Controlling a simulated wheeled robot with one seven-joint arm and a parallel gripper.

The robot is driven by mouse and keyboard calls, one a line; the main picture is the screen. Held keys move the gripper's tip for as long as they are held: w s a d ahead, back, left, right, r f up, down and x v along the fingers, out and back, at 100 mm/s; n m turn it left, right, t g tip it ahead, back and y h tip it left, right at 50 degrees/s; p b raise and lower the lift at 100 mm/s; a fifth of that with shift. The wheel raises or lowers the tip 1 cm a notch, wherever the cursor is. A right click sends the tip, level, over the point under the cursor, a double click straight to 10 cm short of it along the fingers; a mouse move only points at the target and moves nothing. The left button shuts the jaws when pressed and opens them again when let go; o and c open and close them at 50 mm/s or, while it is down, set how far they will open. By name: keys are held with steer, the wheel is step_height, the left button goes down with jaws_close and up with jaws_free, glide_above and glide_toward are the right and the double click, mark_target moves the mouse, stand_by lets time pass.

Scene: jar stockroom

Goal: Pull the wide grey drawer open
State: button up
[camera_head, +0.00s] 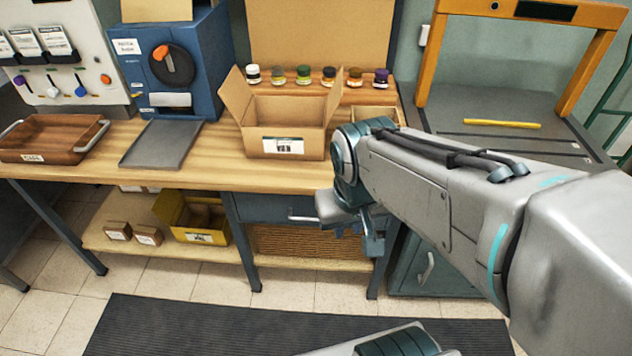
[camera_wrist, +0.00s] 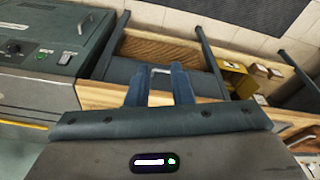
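The wide grey drawer (camera_head: 262,208) sits under the wooden bench top and looks shut. Its pale bar handle (camera_head: 302,218) shows just left of my gripper. My gripper (camera_head: 372,240) hangs in front of the bench, partly hidden by my own arm. In the wrist view, the drawer front (camera_wrist: 118,70) lies beyond my gripper (camera_wrist: 160,82). The two blue fingers are spread apart with nothing between their tips. The handle (camera_wrist: 161,69) shows between the fingertips in the picture; I cannot tell how far off it is, and no contact is visible.
An open cardboard box (camera_head: 284,143) and a wooden tray (camera_head: 50,137) stand on the bench top (camera_head: 215,165). A woven basket (camera_head: 300,242) and yellow bin (camera_head: 205,238) sit on the lower shelf. A grey cabinet (camera_head: 440,265) stands right. The floor mat (camera_head: 200,325) is clear.

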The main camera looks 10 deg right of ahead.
steer(key=w+d+f+n+g+h+b, duration=0.1)
steer(key=w+f+g+h+b, duration=0.15)
steer(key=f, duration=0.35)
steer(key=w+d+f+g+h+b, duration=0.1)
steer(key=f+h+b, duration=0.15)
steer(key=f, duration=0.35)
steer(key=n+t+h+b, duration=0.5)
steer(key=n+t+b, duration=0.2)
steer(key=n+t, duration=0.45)
glide_toward(308, 218)
steer(key=shift+m+t, duration=0.8)
steer(key=shift+m, duration=0.05)
steer(key=x, duration=0.3)
steer(key=f+x, duration=0.1)
steer(key=x, duration=0.6)
steer(key=shift+s+d+f, duration=0.25)
steer(key=shift+s+f, duration=0.05)
jaws_close()
